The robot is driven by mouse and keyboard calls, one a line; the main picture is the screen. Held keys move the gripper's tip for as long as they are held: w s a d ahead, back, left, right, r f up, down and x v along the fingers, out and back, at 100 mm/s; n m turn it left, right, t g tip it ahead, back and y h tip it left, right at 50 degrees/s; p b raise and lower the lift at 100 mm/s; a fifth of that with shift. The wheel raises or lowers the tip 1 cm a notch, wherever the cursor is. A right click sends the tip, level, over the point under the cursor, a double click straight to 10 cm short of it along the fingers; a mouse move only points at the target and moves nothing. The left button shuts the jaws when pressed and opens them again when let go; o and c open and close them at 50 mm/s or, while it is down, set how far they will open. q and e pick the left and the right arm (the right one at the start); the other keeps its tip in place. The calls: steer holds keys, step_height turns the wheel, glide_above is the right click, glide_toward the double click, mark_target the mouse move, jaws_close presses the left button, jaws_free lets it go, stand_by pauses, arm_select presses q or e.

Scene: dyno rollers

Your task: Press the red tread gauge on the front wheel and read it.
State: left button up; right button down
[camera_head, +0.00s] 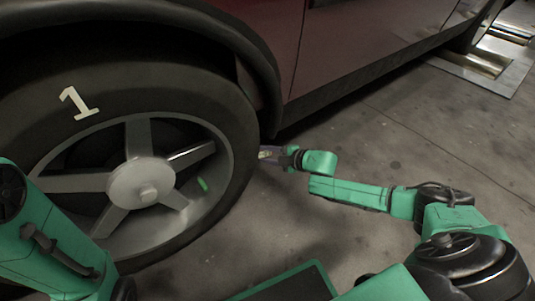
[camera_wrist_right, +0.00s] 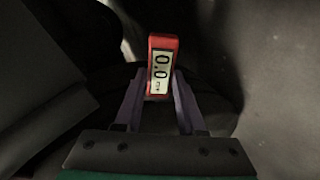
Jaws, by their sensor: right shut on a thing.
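The front wheel (camera_head: 140,184), with a dark tyre marked "1" and a grey spoked rim, fills the left of the head view. My right gripper (camera_head: 272,154) is at the tyre's right edge, beside the tread. In the right wrist view, my right gripper (camera_wrist_right: 158,100) is shut on the red tread gauge (camera_wrist_right: 165,42), whose display appears to read 0.0 and is turned on its side. I cannot tell whether the gauge's tip touches the tread. My left arm shows at the lower left of the head view, but its gripper is out of view.
The dark red car body (camera_head: 350,42) and its sill overhang the wheel and extend right. The concrete floor (camera_head: 440,140) right of the wheel is clear. A metal floor plate (camera_head: 480,65) lies at the upper right.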

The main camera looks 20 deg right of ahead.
steer(key=shift+s+a+r, duration=0.15)
steer(key=shift+a+r, duration=0.05)
steer(key=shift+a, duration=0.25)
stand_by(0.6)
steer(key=shift+w+d+f, duration=0.2)
steer(key=shift+d+f, duration=0.1)
steer(key=shift+d, duration=0.35)
steer(key=d, duration=0.1)
steer(key=b, duration=0.1)
steer(key=d, duration=0.1)
steer(key=shift+w+d+f, duration=0.3)
steer(key=shift+f, duration=0.1)
steer(key=shift+s, duration=0.1)
